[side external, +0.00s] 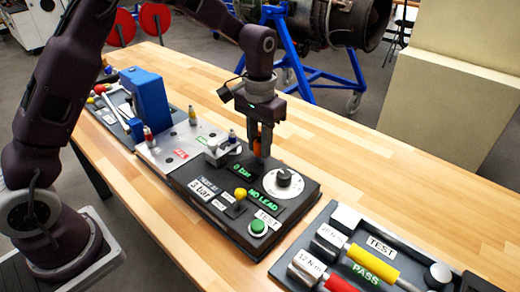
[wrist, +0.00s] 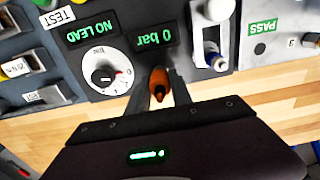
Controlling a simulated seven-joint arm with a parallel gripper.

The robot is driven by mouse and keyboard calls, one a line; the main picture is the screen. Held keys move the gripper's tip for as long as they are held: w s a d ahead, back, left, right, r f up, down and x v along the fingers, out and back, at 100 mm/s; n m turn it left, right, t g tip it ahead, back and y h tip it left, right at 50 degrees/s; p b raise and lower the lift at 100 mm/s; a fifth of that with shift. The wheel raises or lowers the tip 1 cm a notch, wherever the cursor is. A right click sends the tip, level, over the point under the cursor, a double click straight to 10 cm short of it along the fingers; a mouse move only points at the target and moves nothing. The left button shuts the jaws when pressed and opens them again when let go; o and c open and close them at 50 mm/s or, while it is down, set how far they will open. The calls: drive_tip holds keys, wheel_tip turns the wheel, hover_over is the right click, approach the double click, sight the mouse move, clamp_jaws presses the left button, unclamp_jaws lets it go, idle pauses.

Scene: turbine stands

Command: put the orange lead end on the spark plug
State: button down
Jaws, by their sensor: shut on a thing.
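My gripper (side external: 262,148) is shut on the orange lead end (side external: 256,130) and holds it above the right back part of the dark test console. In the wrist view the orange lead end (wrist: 158,84) sits between the two fingers (wrist: 159,95), near the "0 bar" display. In the wrist view a white and metal piece (wrist: 212,47) there, likely the spark plug, is apart from the lead end. The console's display (side external: 263,199) reads NO LEAD.
The console carries a dial (side external: 284,183), a yellow-knobbed lever (side external: 240,194) and a green button (side external: 258,227). A silver plate (side external: 165,150) with red-marked and yellow-marked upright pieces and a blue block (side external: 147,92) lie left. A torque tool tray (side external: 345,208) is at right. Bare wood lies behind.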

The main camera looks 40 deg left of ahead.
drive_tip(key=shift+r, duration=0.7)
idle(0.6)
drive_tip(key=shift+r, duration=0.8)
drive_tip(key=shift+r, duration=0.1)
drive_tip(key=s+a+r, duration=0.1)
drive_tip(key=a+r, duration=0.7)
drive_tip(key=r, duration=0.2)
hover_over(232, 131)
drive_tip(key=shift+f, duration=2.4)
drive_tip(key=shift+f, duration=0.75)
drive_tip(key=shift+f, duration=0.15)
